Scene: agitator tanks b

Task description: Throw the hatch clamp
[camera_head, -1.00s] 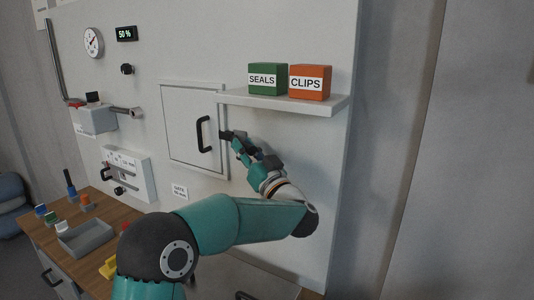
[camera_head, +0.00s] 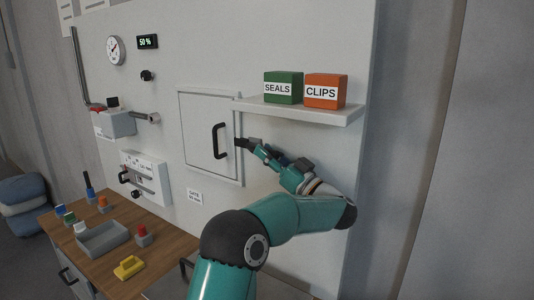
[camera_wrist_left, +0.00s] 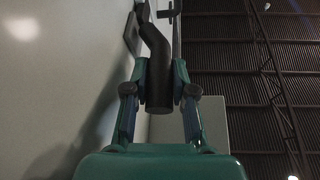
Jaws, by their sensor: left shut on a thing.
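The hatch (camera_head: 206,125) is a pale square door in the panel, closed flat, with a black pull handle (camera_head: 219,141). The clamp is a black lever (camera_head: 243,143) at the hatch's right edge, partly hidden by the gripper. My left gripper (camera_head: 257,150) is at the clamp, just right of the hatch, and is shut on its lever. In the left wrist view the clamp's bent black lever (camera_wrist_left: 158,85) runs between the two fingers, its blunt end toward the camera. My right gripper is out of view.
A shelf (camera_head: 340,115) with a green SEALS box (camera_head: 283,88) and an orange CLIPS box (camera_head: 325,92) juts out above the gripper. A wooden bench (camera_head: 165,247) below holds a grey tray (camera_head: 103,238) and small blocks. A valve box (camera_head: 116,123) is at left.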

